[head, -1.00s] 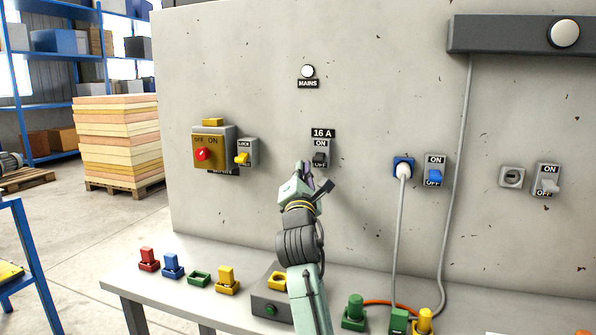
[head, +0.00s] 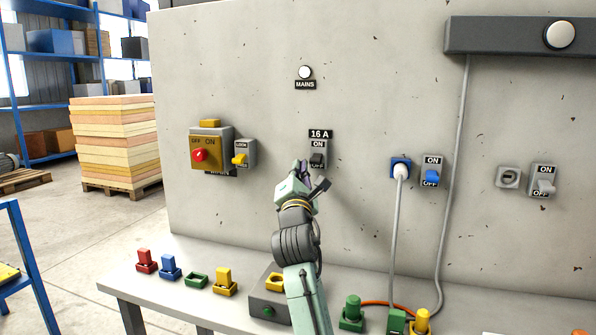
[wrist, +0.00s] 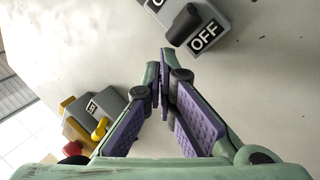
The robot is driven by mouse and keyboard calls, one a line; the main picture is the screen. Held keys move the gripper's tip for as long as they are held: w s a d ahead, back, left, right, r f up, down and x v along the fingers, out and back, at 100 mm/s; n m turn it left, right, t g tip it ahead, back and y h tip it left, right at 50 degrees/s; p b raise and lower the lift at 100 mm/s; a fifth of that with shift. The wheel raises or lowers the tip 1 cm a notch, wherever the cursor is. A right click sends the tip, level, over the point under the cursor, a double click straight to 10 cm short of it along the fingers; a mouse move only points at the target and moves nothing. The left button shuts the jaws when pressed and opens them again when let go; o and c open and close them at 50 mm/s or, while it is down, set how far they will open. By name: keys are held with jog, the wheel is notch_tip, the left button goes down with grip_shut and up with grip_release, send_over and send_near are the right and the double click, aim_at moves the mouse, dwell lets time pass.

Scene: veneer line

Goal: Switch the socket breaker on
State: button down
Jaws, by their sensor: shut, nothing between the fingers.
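The breaker under the 16 A label (head: 318,158) is a grey box on the wall with a dark toggle and ON above OFF. In the head view its toggle points down toward OFF. It also shows at the top of the wrist view (wrist: 186,24), with the dark toggle beside the word OFF. My gripper (head: 300,168) is shut and empty, its tips just below and left of the breaker. In the wrist view the closed purple-padded fingers (wrist: 165,60) end a little short of the breaker, apart from the toggle as far as I can tell.
Left of the breaker are a yellow main switch with a red knob (head: 200,155) and a yellow lock lever (head: 240,159). Right of it are a blue socket with a white plug (head: 401,171) and a blue switch (head: 432,177). The bench below holds several coloured parts.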

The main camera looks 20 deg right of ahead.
jog(key=shift+s+r, duration=0.1)
jog(key=shift+r, duration=0.2)
jog(key=shift+s+a+r, duration=0.15)
jog(key=shift+s+r, duration=0.05)
jog(key=shift+r, duration=0.35)
jog(key=s+a+r+b, duration=0.1)
jog(key=s+a+b, duration=0.2)
jog(key=s+a, duration=0.2)
jog(key=shift+s+a, duration=0.35)
jog(key=shift+s, duration=0.85)
